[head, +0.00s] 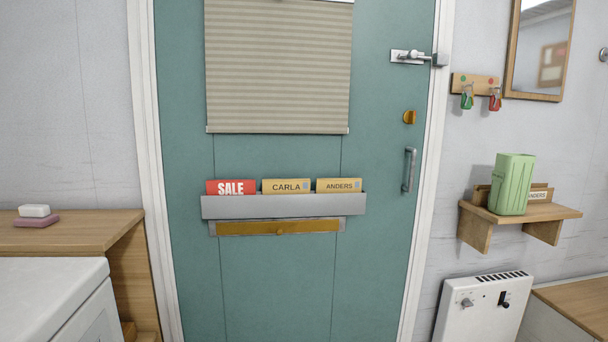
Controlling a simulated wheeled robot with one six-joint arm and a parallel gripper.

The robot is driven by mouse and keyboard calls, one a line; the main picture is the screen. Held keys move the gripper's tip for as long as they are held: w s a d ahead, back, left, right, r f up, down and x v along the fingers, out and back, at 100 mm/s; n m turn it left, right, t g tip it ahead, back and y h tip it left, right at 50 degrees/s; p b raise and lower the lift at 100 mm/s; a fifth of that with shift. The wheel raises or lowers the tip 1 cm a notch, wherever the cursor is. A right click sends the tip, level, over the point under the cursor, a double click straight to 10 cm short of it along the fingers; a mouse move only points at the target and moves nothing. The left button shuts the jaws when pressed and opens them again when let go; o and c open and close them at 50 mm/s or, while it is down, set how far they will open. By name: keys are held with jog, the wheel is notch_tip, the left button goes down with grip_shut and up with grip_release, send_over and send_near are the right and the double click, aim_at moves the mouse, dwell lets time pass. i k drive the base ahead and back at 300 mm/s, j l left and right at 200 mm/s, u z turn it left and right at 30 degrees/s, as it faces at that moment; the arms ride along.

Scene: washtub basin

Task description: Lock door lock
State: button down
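A teal door (384,190) stands shut in its white frame in the head view. Near its top right is a silver slide bolt (408,56) that reaches toward the frame; I cannot tell for certain how far the bolt goes in. Below it is a round brass lock (409,117), with a small turn piece too small to read. A grey vertical pull handle (409,170) is under the brass lock. My gripper is not in the picture.
A grey letter rack (283,207) with cards hangs on the door above a brass mail slot (279,227). At right are a key rack (475,84), a mirror (540,50), a shelf (545,213) with a green bin (512,184) and a white heater (482,310). A wooden counter (85,228) stands left.

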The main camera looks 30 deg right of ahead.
aim_at(409, 117)
jog(key=z, duration=1.3)
